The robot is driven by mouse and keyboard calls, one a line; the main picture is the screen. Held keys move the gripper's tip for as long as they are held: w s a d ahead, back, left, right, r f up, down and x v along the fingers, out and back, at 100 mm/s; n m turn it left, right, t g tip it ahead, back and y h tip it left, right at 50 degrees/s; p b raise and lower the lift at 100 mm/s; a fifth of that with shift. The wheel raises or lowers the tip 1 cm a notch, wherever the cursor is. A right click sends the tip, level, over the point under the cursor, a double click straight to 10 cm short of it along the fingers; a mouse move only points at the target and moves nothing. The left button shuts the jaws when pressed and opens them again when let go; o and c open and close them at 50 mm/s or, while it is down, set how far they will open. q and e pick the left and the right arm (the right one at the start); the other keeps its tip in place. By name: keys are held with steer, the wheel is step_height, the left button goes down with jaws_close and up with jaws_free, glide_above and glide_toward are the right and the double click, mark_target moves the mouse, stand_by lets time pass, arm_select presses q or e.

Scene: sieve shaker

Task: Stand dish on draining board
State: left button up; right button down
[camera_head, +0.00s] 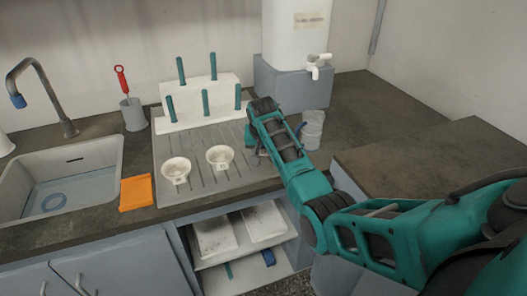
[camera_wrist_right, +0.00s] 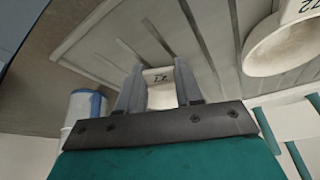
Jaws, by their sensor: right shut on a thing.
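The grey ribbed draining board (camera_head: 205,192) lies on the counter right of the sink. Two white dishes (camera_head: 176,172) (camera_head: 220,158) sit upright on it, side by side. My right gripper (camera_head: 257,157) is low over the board's right part, mostly hidden by its own arm in the head view. In the right wrist view its two grey fingers (camera_wrist_right: 159,90) are shut on a white dish (camera_wrist_right: 158,76) with a dark number on it. Whether this dish touches the board, I cannot tell. Another numbered dish (camera_wrist_right: 283,45) shows at the upper right there. My left gripper is not in view.
A white rack with teal pegs (camera_head: 197,98) stands at the board's back. A grey jug (camera_head: 313,130) with a blue handle stands close right of my gripper. Left are an orange cloth (camera_head: 136,191), a brush holder (camera_head: 133,114) and the sink (camera_head: 75,165). A white tank (camera_head: 293,35) stands behind.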

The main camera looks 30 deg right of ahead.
steer(key=shift+f, duration=0.1)
steer(key=c, duration=1.2)
jaws_free()
steer(key=shift+f, duration=0.1)
steer(key=o, duration=0.5)
steer(key=shift+c, duration=0.2)
